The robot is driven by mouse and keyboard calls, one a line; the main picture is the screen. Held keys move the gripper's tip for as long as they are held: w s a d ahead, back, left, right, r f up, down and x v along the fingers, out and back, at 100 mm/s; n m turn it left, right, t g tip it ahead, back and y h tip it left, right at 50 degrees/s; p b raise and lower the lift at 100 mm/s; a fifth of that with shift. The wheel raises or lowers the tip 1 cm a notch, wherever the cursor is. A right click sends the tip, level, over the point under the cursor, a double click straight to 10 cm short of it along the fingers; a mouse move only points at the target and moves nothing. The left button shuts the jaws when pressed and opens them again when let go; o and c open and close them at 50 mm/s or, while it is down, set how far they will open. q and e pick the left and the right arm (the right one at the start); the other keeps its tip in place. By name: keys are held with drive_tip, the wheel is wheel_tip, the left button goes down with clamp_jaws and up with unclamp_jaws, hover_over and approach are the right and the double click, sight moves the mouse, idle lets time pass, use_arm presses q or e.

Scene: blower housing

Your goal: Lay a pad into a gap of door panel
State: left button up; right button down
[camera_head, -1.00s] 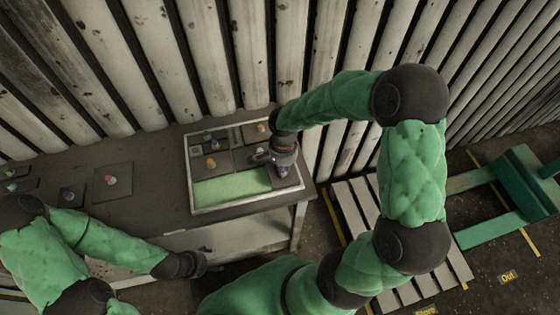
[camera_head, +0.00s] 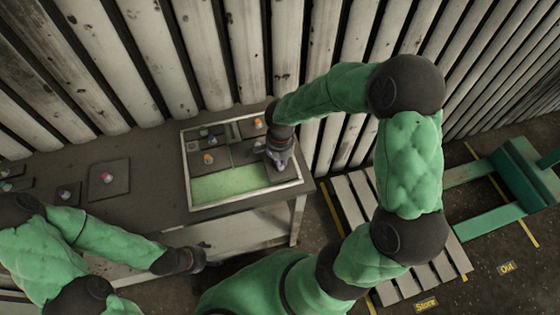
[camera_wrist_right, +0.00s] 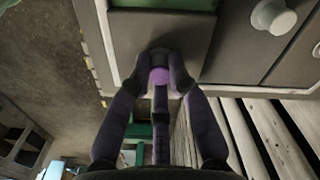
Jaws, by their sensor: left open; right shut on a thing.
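The door panel is a light-rimmed frame (camera_head: 245,201) on the table with a green floor (camera_head: 230,184). Several dark pads with coloured knobs lie in it, such as one with an orange knob (camera_head: 212,160). My right gripper (camera_head: 279,163) is over the panel's right side. In the right wrist view its fingers (camera_wrist_right: 160,75) are shut on the purple knob (camera_wrist_right: 159,76) of a dark pad (camera_wrist_right: 205,42). Whether that pad is fully seated is hidden by the gripper. A green strip (camera_wrist_right: 165,4) shows beside it. My left gripper (camera_head: 197,259) is open and empty before the table.
Loose pads lie on the table to the left, one with a red knob (camera_head: 108,180) and one with a purple knob (camera_head: 68,193). A ribbed wall stands behind the table. A pallet (camera_head: 352,200) and a green frame (camera_head: 500,195) stand on the right floor.

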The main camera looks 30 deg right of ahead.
drive_tip(key=shift+f+b, duration=0.75)
drive_tip(key=shift+b, duration=0.55)
idle(1.2)
drive_tip(key=c, duration=1.1)
unclamp_jaws()
drive_tip(key=o, duration=0.5)
drive_tip(key=shift+r, duration=0.1)
drive_tip(key=shift+r+p, duration=2.25)
drive_tip(key=shift+r, duration=1.2)
